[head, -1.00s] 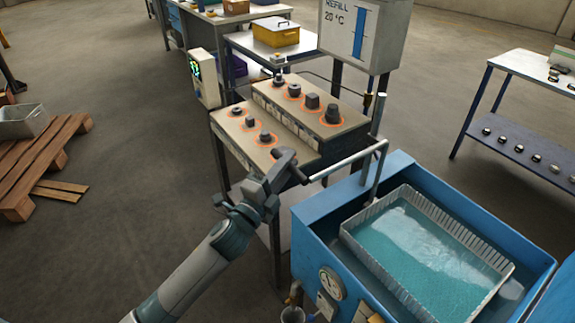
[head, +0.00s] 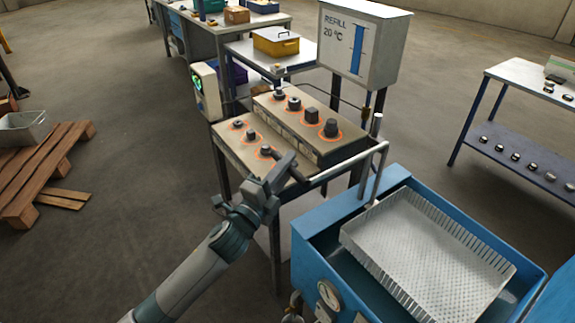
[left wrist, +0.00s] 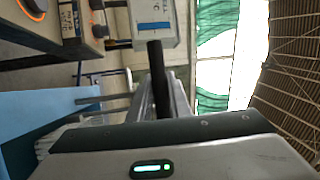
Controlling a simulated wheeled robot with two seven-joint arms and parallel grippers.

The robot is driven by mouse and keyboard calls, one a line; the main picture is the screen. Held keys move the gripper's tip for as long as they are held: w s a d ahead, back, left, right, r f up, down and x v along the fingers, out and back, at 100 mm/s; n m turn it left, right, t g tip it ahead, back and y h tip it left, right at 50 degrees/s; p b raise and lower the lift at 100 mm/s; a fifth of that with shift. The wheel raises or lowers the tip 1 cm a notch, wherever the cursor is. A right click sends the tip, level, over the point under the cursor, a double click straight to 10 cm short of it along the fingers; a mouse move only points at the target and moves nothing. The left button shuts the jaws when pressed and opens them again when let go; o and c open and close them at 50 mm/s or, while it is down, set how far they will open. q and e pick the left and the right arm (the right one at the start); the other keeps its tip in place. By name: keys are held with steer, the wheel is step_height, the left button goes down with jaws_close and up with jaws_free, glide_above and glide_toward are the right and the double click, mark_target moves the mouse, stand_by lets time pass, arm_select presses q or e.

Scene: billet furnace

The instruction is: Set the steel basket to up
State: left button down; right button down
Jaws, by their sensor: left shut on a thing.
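The steel basket (head: 418,250) is a perforated metal tray with slatted sides at the blue quench tank (head: 322,228), at the right of the head view. Its holed floor shows bare, with no water over it. A steel lever (head: 352,162) rises beside the tank and bends toward a dark grip at its left end. My left gripper (head: 282,168) is shut on that dark grip, left of the tank and in front of the hot plates. The left wrist view shows a dark bar (left wrist: 158,75) running up from the gripper body. My right gripper is out of view.
Two hot plates with glowing rings and metal parts (head: 330,128) stand just behind my gripper. A refill box (head: 360,40) rises above them. A pallet (head: 45,170) lies at left. A shelf table (head: 515,150) stands at right.

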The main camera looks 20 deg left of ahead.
arm_select(q)
steer(key=shift+r, duration=0.45)
steer(key=c, duration=1.6)
jaws_free()
steer(key=shift+c, duration=0.2)
steer(key=shift+f, duration=0.1)
steer(key=shift+f, duration=0.1)
